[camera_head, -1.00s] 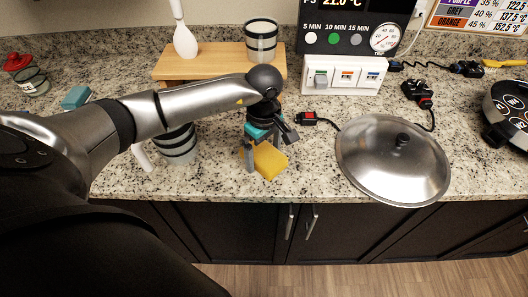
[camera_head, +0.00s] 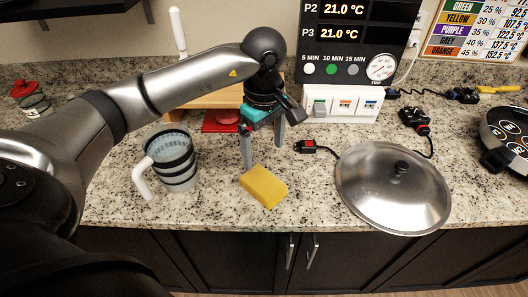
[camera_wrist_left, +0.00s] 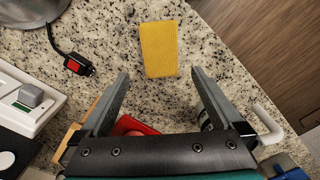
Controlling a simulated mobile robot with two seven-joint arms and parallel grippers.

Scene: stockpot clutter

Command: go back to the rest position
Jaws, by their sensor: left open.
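My left gripper (camera_head: 262,156) is open and empty, raised above the counter behind the yellow sponge. Its two fingers also show spread in the left wrist view (camera_wrist_left: 158,88), with nothing between them. The yellow sponge (camera_head: 264,186) lies flat on the granite counter near its front edge. It also shows in the left wrist view (camera_wrist_left: 159,48), beyond the fingertips and apart from them. My right gripper is not in view.
A striped jug (camera_head: 176,172) stands left of the sponge, and a steel lid (camera_head: 365,190) lies to the right. A red thing (camera_head: 221,121), partly hidden by my arm, is near the wooden stand. A white switch box (camera_head: 350,104) and cables are behind.

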